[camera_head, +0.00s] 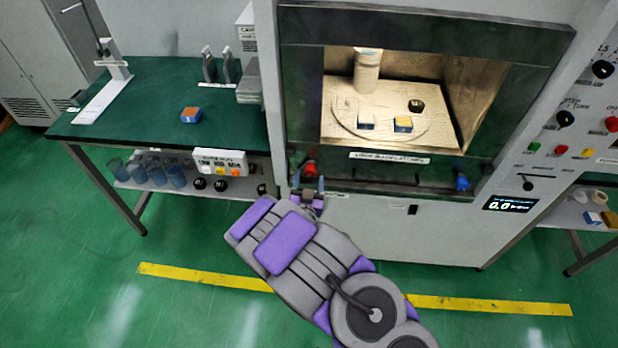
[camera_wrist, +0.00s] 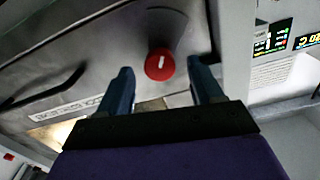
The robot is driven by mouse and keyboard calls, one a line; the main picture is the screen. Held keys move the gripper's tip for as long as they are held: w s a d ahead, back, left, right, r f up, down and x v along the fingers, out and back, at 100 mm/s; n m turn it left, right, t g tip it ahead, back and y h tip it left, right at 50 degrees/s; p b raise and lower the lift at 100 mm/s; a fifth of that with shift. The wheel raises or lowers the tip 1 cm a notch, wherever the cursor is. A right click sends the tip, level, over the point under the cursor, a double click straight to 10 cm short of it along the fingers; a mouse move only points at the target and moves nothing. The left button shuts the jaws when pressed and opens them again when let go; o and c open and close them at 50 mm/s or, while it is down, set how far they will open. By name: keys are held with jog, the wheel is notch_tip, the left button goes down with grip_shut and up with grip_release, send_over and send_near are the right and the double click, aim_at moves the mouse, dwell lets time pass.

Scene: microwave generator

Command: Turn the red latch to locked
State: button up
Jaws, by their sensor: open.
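The red latch (camera_head: 310,168) is on the lower left of the microwave door frame in the head view. In the wrist view the red latch (camera_wrist: 160,64) is a round red knob with a white line mark, seen between my two fingers. My gripper (camera_head: 308,186) is open just below and in front of the latch in the head view. In the wrist view my gripper (camera_wrist: 160,85) has its fingers spread on either side of the knob; I cannot tell if they touch it. A blue latch (camera_head: 462,182) is at the lower right of the door.
The microwave chamber (camera_head: 340,125) shows small items on a round plate behind the door window. A green-topped table (camera_head: 150,105) stands to the left. A control panel with a display (camera_head: 510,204) is at the right. Green floor with a yellow line (camera_head: 500,304) is open in front.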

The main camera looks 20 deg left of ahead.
jog(key=shift+x, duration=1.15)
jog(key=c, duration=1.1)
